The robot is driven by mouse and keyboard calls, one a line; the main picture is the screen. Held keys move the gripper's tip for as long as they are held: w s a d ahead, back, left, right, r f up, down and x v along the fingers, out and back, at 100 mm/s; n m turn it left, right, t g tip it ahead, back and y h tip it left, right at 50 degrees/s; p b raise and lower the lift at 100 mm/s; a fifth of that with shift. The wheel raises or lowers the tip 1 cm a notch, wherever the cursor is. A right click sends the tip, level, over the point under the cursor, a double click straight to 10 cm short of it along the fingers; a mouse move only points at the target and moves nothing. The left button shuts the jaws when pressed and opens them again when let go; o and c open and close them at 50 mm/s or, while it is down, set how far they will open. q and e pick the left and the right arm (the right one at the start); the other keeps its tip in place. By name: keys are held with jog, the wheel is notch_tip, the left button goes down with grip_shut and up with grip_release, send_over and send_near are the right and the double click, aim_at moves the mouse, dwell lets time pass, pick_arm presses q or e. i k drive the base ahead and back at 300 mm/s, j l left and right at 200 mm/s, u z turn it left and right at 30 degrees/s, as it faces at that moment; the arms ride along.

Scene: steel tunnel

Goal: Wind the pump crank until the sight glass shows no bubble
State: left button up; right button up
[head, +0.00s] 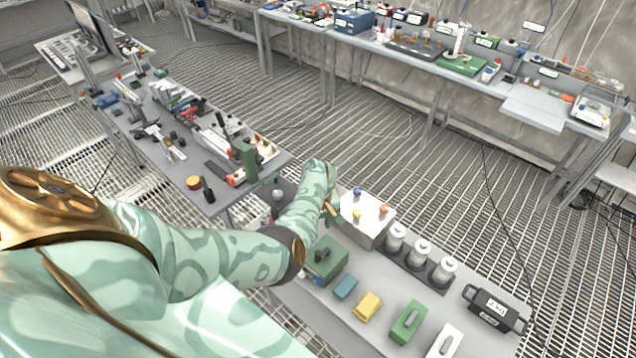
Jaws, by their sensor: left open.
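My left arm reaches over the near bench (385,300). Its left gripper (331,209) is open, with gold fingers pointing down at the left side of a pale grey box (362,232) with blue, orange and red knobs on top. I cannot tell whether the fingers touch anything. A green box (326,262) with a dark fitting on top stands just below the gripper. I cannot make out the pump crank or the sight glass for certain; the arm and hand cover part of this area. My right gripper is not in view.
A black handled case (494,309) sits at the right end. Blue, yellow, green and white blocks line the front. A cluttered bench (270,163) stands beyond; grated floor lies between benches.

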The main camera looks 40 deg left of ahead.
aim_at(319, 256)
jog(key=u, duration=1.25)
